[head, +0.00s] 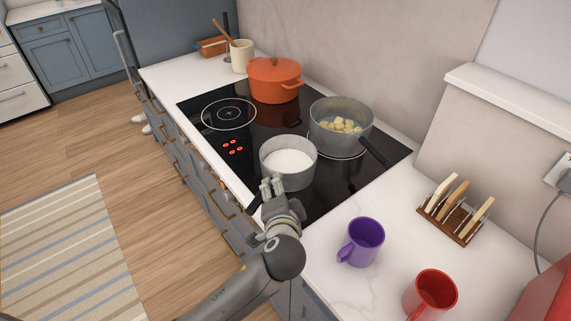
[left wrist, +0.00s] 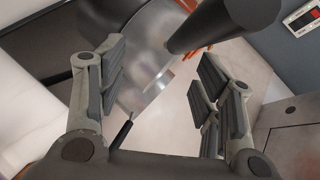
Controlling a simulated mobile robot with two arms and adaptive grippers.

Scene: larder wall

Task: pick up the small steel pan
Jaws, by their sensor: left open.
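The small steel pan (head: 290,180) stands on the front of the dark hob and holds something white. A steel pan wall (left wrist: 148,40) shows between my fingers in the left wrist view. A thick dark handle (left wrist: 215,25) crosses the upper part of that view, beyond my right-hand finger. In the head view the small pan's handle is mostly hidden by my gripper. My left gripper (head: 272,186) is open at the pan's near side, with nothing between its fingers that I can see held. I cannot tell whether it touches the pan. My right gripper is not in view.
A larger steel pan (head: 326,136) with yellowish chunks and a dark handle stands behind right. An orange pot (head: 274,82) is at the back. A purple mug (head: 364,240), a red mug (head: 433,293) and a toast rack (head: 452,222) stand on the right worktop.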

